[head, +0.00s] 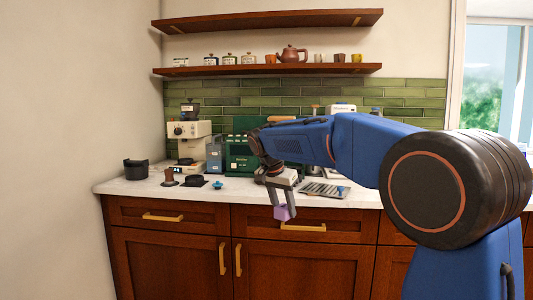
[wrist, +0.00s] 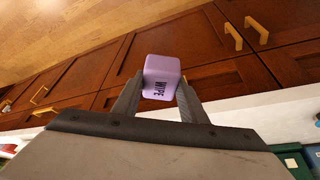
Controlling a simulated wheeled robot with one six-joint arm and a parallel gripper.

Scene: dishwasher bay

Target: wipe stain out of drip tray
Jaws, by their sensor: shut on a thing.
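My gripper (head: 283,205) is shut on a purple block marked WIPE (head: 282,213). In the head view it hangs in front of the counter's front edge, before the wooden drawers. In the wrist view the wipe (wrist: 162,75) sits between both fingers. A flat grey slatted tray, likely the drip tray (head: 318,189), lies on the counter right of my gripper, apart from the wipe. A small blue thing (head: 340,190) shows at its right end. I cannot make out a stain, and my arm hides part of the area behind.
The white counter (head: 240,191) carries a coffee machine (head: 188,142), a green machine (head: 240,152), a black container (head: 136,169) and small items at left. A small blue object (head: 218,184) lies near the front. Shelves (head: 270,69) hang above. Free floor shows in the wrist view.

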